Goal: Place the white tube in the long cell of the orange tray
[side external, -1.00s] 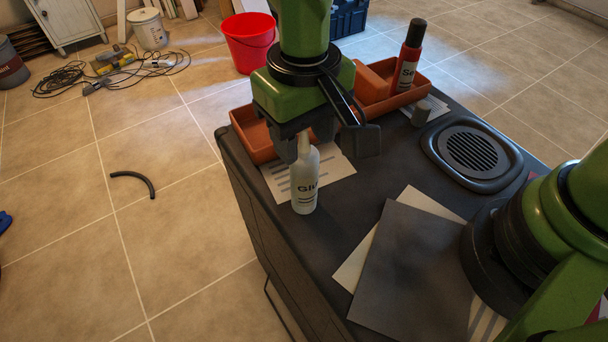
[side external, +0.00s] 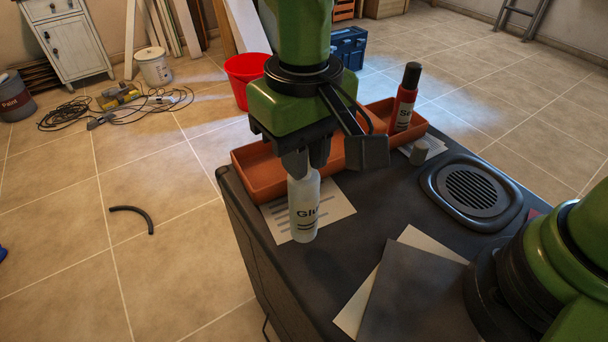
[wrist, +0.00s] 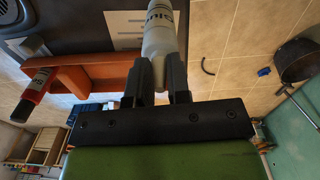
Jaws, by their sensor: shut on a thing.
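The white tube (side external: 304,208), a bottle with a dark "Glu…" label, is upright at the near edge of a printed sheet on the dark bench top. My gripper (side external: 307,165) points down and is shut on its narrow top. In the wrist view the tube (wrist: 159,38) sits between the two fingers of my gripper (wrist: 156,85). I cannot tell whether its base touches the bench. The orange tray (side external: 262,188) lies just behind it. Its long cell at the left looks empty, but my gripper hides part of the tray.
A red bottle with a black cap (side external: 405,100) stands at the tray's right end. A small grey cylinder (side external: 419,152) and a round vent (side external: 471,190) are to the right. Grey and pale sheets (side external: 410,290) lie in front. The bench's left edge is close to the tube.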

